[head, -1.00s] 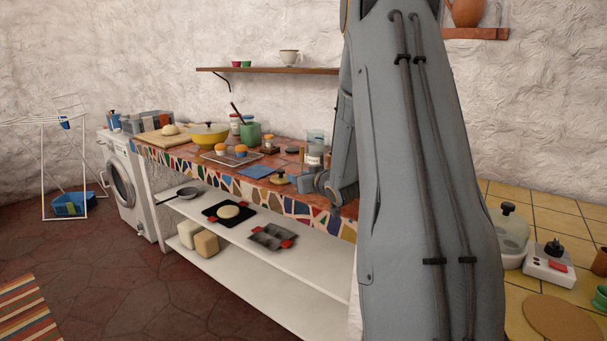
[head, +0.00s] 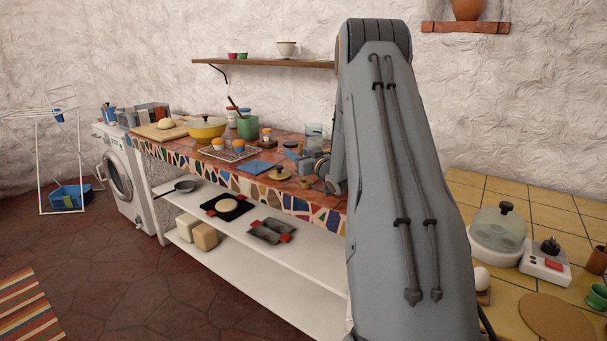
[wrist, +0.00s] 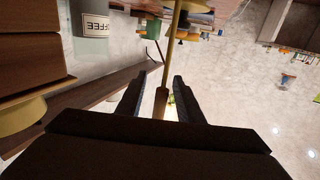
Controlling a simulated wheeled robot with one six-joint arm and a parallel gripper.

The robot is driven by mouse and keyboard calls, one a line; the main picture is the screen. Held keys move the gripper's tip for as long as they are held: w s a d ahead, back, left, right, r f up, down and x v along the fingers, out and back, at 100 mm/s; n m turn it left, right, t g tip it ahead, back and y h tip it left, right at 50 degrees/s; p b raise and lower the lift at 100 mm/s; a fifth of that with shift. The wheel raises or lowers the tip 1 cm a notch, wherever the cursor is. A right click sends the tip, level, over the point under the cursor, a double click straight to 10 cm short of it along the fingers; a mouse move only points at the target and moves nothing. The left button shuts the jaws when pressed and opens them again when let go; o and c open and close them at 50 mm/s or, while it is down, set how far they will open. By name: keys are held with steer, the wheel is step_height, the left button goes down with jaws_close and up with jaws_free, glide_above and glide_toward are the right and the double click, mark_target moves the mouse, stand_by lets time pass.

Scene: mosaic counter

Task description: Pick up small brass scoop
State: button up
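The small brass scoop shows in the wrist view as a thin brass rod with a wooden handle (wrist: 160,103), its brass end cut off at the top edge. The handle lies between the two fingers of my gripper (wrist: 158,80). I see a gap on each side of it, so the fingers look open and not closed on it. In the head view my gripper (head: 302,160) is low over the right end of the mosaic counter (head: 262,147), partly hidden by my arm. A small brass-coloured thing just below it may be the scoop's bowl.
A coffee canister (wrist: 92,20) is close on the left in the wrist view. A shelf (head: 265,63) hangs above.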

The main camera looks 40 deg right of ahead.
steer(key=shift+w, duration=0.35)
jaws_close()
steer(key=shift+r, duration=0.1)
